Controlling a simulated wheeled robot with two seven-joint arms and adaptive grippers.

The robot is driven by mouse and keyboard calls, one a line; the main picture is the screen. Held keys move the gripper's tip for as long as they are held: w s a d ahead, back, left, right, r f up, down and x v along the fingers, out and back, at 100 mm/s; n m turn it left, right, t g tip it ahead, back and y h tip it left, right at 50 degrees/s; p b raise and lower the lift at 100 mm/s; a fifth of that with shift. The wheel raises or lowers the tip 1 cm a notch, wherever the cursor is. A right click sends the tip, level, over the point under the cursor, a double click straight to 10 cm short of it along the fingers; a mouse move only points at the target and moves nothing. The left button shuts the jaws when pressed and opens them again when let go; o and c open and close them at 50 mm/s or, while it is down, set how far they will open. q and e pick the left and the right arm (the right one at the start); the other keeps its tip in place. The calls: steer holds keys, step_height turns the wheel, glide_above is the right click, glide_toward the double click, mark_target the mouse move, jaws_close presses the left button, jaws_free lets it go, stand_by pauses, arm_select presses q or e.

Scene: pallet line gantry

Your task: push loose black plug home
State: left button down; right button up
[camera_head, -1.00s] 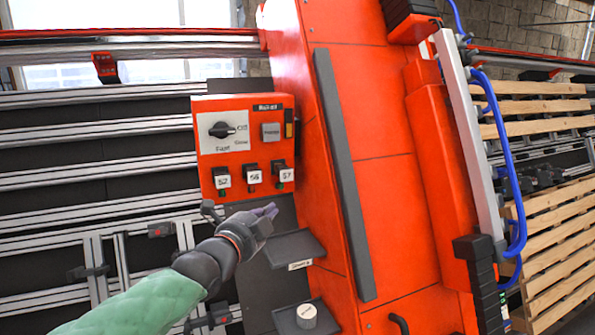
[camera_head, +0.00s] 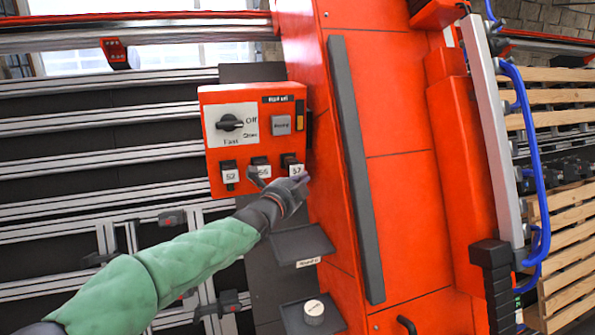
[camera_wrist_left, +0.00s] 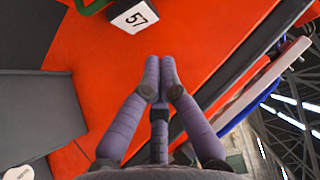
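A red control box (camera_head: 207,128) carries a row of black plugs with white labels along its lower edge. Plug 52 (camera_head: 230,175) is at the left, plug 56 (camera_head: 264,172) in the middle and plug 57 (camera_head: 296,169) at the right. I cannot tell from their seating which is loose. My left gripper (camera_head: 303,178) is just below plug 57, partly in front of it. In the left wrist view, the gripper's purple fingers (camera_wrist_left: 160,72) are together with nothing between them, and plug 57 (camera_wrist_left: 134,15) is ahead, apart from the fingertips. My right gripper is out of view.
The box has a black rotary knob (camera_head: 229,123) and a grey button (camera_head: 281,125). Below are a dark shelf (camera_head: 302,245) and a lower tray with a white-topped round piece (camera_head: 314,312). A red column (camera_head: 395,200) stands close at the right.

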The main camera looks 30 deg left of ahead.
mark_target(296, 169)
arm_select(q)
steer(key=shift+w+a+p, duration=0.6)
steer(key=shift+w+a, duration=0.4)
steer(key=shift+a, duration=0.15)
steer(key=shift+w, duration=0.1)
steer(key=shift+w+a, duration=0.85)
steer(key=shift+a, duration=0.25)
